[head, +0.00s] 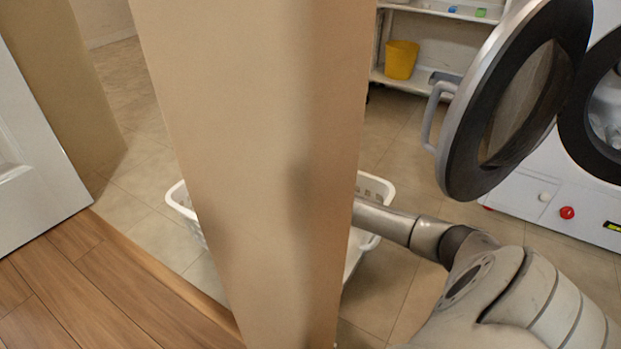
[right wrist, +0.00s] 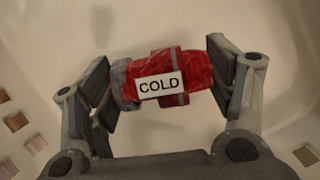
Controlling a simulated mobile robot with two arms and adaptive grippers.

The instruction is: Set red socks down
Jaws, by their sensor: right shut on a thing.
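The red socks (right wrist: 195,72) are a rolled red bundle with grey bands and a white "COLD" label, seen in the right wrist view. My right gripper (right wrist: 165,82) is shut on them, one finger at each end of the bundle. Below them is a pale, smooth surface. In the head view my right arm reaches left behind a beige wall end, which hides the gripper and the socks. A white laundry basket (head: 375,187) stands on the floor behind that wall end, its middle hidden. My left gripper is not in view.
The beige wall end (head: 250,150) blocks the middle of the head view. A washing machine (head: 525,197) with its round door (head: 462,150) open stands at right. A shelf (head: 430,88) holds a yellow bin (head: 401,60). A white door (head: 35,160) is at left.

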